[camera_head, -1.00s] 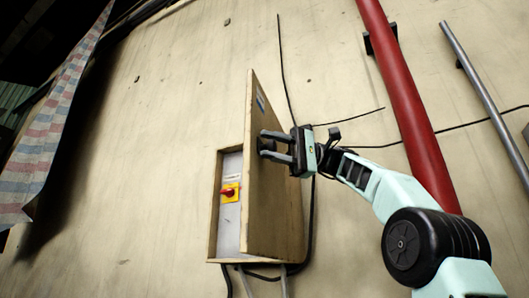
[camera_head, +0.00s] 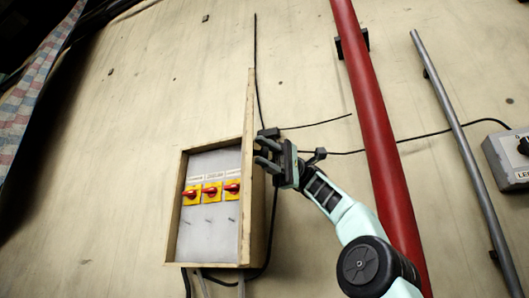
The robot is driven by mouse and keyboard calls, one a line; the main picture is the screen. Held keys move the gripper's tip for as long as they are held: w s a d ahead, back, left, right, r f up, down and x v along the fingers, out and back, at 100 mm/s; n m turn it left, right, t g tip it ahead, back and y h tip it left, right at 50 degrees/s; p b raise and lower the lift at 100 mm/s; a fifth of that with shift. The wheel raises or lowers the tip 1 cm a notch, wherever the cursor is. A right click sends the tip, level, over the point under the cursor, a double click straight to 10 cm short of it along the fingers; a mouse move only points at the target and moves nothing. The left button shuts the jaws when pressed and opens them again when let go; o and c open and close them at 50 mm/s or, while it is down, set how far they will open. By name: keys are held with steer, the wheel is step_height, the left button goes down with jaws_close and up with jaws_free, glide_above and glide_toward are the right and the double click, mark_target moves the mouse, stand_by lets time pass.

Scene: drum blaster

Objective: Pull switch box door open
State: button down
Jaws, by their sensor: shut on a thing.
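The switch box (camera_head: 208,238) is a wooden-framed box on the wall, and its grey inner panel with red and yellow rotary switches (camera_head: 212,190) is fully in view. Its wooden door (camera_head: 248,110) stands open at the right side of the box, seen almost edge-on and rising above the box. My gripper (camera_head: 264,150) is at the outer, right-hand face of the door and is shut on part of it. The exact part held between the fingers is too small to make out.
A thick red pipe (camera_head: 375,140) and a thinner grey pipe (camera_head: 455,130) run down the wall on the right, with my arm crossing near the red one. A grey switch unit (camera_head: 505,160) is at the far right. Black cables run around the box.

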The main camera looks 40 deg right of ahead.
steer(key=c, duration=1.1)
jaws_free()
steer(key=w+d+p, duration=0.2)
steer(key=d+p, duration=0.7)
steer(key=d, duration=0.3)
steer(key=shift+s+a+f, duration=0.1)
steer(key=shift+s, duration=0.05)
